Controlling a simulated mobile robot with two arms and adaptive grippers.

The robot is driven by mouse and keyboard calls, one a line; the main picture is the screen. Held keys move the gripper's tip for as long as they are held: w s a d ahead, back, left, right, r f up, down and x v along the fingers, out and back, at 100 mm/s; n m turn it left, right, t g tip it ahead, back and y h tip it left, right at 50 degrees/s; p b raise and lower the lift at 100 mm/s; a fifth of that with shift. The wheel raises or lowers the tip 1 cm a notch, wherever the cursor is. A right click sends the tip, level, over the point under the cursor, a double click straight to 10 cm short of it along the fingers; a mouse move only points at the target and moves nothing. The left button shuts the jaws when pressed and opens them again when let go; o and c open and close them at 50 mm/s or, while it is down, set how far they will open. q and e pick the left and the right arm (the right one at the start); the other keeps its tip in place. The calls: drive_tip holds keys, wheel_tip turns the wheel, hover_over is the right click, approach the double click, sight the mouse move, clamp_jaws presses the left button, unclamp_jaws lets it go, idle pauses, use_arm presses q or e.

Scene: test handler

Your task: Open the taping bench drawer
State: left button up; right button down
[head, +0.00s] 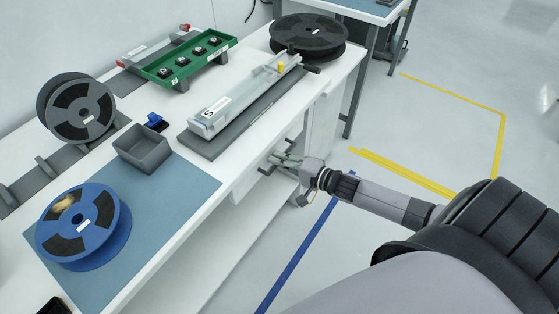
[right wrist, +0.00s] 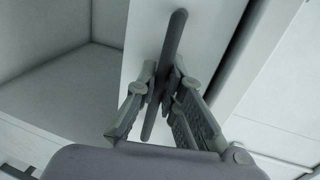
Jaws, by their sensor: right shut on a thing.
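The taping bench (head: 168,225) is white and runs diagonally across the head view. Its drawer front (head: 247,184) is a white panel below the bench's right edge, partly hidden by my right gripper. The drawer handle is a dark bar; its end (head: 265,171) shows beside the fingers. My right gripper (head: 284,160) is shut on the handle. In the right wrist view the fingers (right wrist: 162,88) close around the middle of the handle (right wrist: 173,40), which stands in front of the white panel (right wrist: 205,30). I cannot tell how far the drawer is out. My left gripper is not in view.
On the bench are a blue reel (head: 82,240), a grey reel (head: 75,110), a grey bin (head: 142,150), a long grey sealing fixture (head: 235,100), a green tray (head: 187,60) and a dark reel (head: 308,35). Floor (head: 440,125) right of the bench is clear.

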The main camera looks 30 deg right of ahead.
drive_tip(key=f+p+v, duration=0.2)
drive_tip(key=p+v, duration=0.1)
drive_tip(key=v, duration=0.8)
drive_tip(key=s+f+p+v, duration=0.1)
drive_tip(key=p+v, duration=0.3)
drive_tip(key=v, duration=0.7)
drive_tip(key=shift+s+d+f, duration=0.3)
drive_tip(key=shift+d+f, duration=0.05)
drive_tip(key=shift+f, duration=0.45)
drive_tip(key=c, duration=2)
unclamp_jaws()
drive_tip(key=shift+o, duration=0.2)
drive_tip(key=v, duration=1.2)
